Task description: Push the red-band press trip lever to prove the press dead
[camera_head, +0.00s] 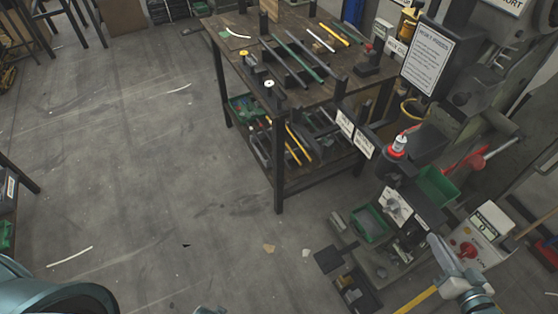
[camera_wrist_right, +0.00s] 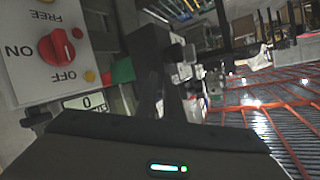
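The press (camera_head: 428,140) stands at the right of the head view. A lever with a red band (camera_head: 478,160) and a pale end sticks out on its right side. My right gripper (camera_head: 436,246) is low in front of the press, left of a pale switch box (camera_head: 490,235) and apart from the lever. Its fingers are not clear enough to show whether they are open. In the right wrist view, the box's red knob (camera_wrist_right: 57,48) is near, with FREE, ON and OFF marks, and a counter (camera_wrist_right: 93,103) reads 0. The lever is not clear there.
A wooden workbench (camera_head: 235,45) with rods and tools stands left of the press. Signs (camera_head: 427,62) hang on the press. A red and white part (camera_head: 399,146) and green bins (camera_head: 370,224) are at its front. The floor at left is mostly clear.

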